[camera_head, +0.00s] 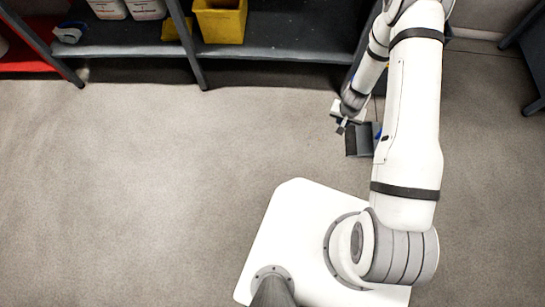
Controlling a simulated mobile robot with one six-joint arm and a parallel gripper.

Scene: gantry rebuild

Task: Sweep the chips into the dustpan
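My gripper (342,128) is at the end of my white arm, low over the floor in front of the shelf. It is small here, and whether its fingers are open or shut cannot be made out. A dark grey, flat-sided object (359,142), which looks like the dustpan, is just right of and below the gripper. Whether they touch is unclear. A bit of blue (377,130) shows beside it, partly hidden by my arm. No chips can be made out on the floor. No brush can be clearly identified.
A dark shelf unit (280,52) stands along the back, with a yellow bin (220,20), white containers (146,8) and a small blue and white item (68,33). A red surface (28,58) is at far left. Another dark leg (534,106) stands at right. The left floor is clear.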

